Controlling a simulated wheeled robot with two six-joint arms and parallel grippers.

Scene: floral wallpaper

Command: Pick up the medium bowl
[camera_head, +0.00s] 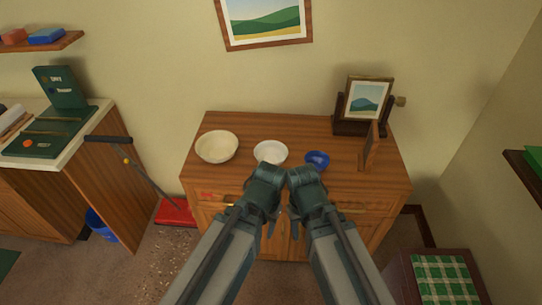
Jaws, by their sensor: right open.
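Three bowls stand in a row on the wooden cabinet. The medium bowl (270,152) is white and sits in the middle. A larger cream bowl (217,146) is to its left and a small blue bowl (316,160) is to its right. My left gripper (258,214) and right gripper (306,212) are side by side in front of the cabinet's front edge, apart from the bowls. The right gripper is open and empty. The left gripper's fingers are too unclear to tell. My left wrist covers a little of the medium bowl's near rim.
A framed picture on a dark stand (367,101) and a leaning wooden panel (370,146) occupy the cabinet's right end. The cabinet top (285,124) is clear behind the bowls. A counter (75,151) stands at left, a green checked cloth (445,280) at lower right.

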